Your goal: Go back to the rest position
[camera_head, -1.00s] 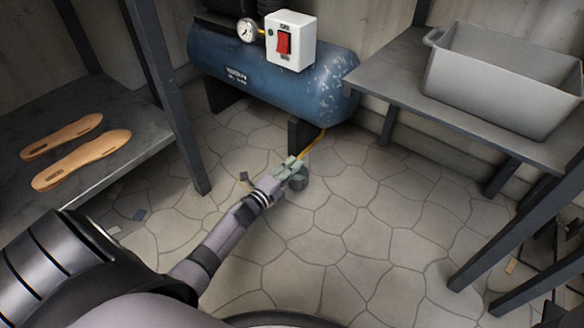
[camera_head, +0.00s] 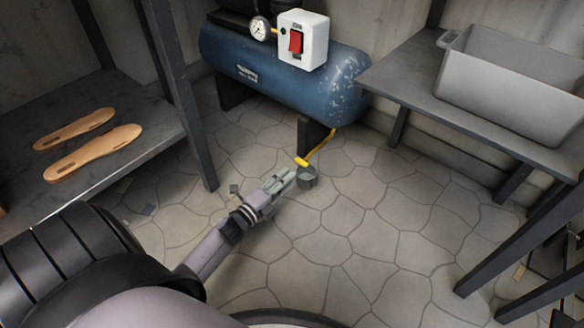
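My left gripper (camera_head: 288,178) reaches in from the lower left, low over the floor in front of the blue compressor. Its pale fingers lie close together in this view, and I cannot tell whether there is a gap between them. I see nothing held in it. My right gripper is out of the picture.
The blue compressor (camera_head: 280,80) carries a gauge (camera_head: 260,27) and a white box with a red switch (camera_head: 295,42). Two tan insoles (camera_head: 95,150) lie on the left shelf (camera_head: 150,125). A grey bin (camera_head: 510,85) stands on the right bench (camera_head: 395,68). The middle floor is clear.

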